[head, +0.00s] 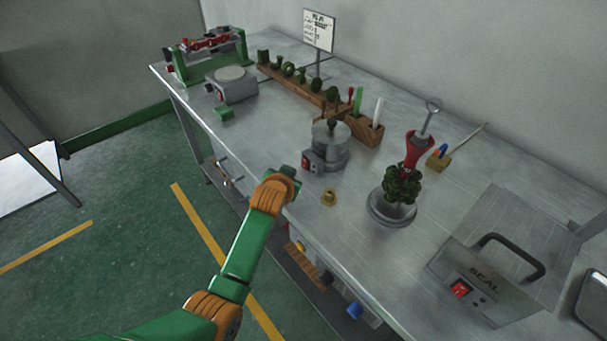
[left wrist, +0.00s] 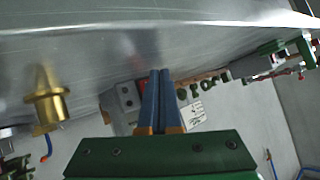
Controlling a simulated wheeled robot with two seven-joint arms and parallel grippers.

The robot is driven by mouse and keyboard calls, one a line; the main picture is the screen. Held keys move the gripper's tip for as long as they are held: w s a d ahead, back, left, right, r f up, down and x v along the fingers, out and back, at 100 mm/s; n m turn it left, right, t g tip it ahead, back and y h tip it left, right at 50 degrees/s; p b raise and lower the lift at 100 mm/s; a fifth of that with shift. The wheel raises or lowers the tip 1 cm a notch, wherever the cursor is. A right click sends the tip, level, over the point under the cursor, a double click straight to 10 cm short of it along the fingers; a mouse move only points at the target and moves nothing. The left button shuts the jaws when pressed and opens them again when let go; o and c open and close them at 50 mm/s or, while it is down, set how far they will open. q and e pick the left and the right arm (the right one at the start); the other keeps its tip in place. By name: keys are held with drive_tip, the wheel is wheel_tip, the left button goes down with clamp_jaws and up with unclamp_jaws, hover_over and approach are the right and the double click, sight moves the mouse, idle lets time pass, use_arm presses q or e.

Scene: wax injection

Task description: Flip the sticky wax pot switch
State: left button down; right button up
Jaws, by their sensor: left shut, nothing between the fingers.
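The sticky wax pot (head: 332,146) is a round metal pot with a dark-knobbed lid near the front edge of the metal bench. Its grey box with a red switch (head: 307,161) faces my arm. My left gripper (head: 299,184) is just in front of this box; its fingers are mostly hidden by the wrist in the head view. In the left wrist view, the blue fingers of the left gripper (left wrist: 159,76) are shut and empty. The switch box (left wrist: 124,97) is behind them, with a little red showing beside the fingers. I cannot tell whether they touch it. The right gripper is not in view.
A small brass piece (head: 328,197) stands close to the right of my left gripper; it also shows in the left wrist view (left wrist: 45,103). A wooden holder (head: 366,131) is behind the pot. A wax tree (head: 402,186) and a SEAL machine (head: 484,287) stand to the right.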

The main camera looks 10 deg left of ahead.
use_arm(q)
drive_tip(key=shift+w+d, duration=0.3)
drive_tip(key=shift+w, duration=0.05)
idle(1.8)
drive_tip(key=shift+w+d+b, duration=0.25)
drive_tip(key=shift+w+b, duration=0.05)
drive_tip(key=shift+w, duration=0.05)
drive_tip(key=shift+w+d+f, duration=0.1)
drive_tip(key=shift+w+d, duration=0.1)
idle(0.6)
drive_tip(key=shift+s+a+r+p, duration=0.2)
drive_tip(key=shift+s+a+p, duration=0.15)
drive_tip(key=shift+p, duration=0.3)
drive_tip(key=shift+s+a, duration=0.1)
drive_tip(key=shift+s, duration=0.05)
drive_tip(key=shift+s+f, duration=0.1)
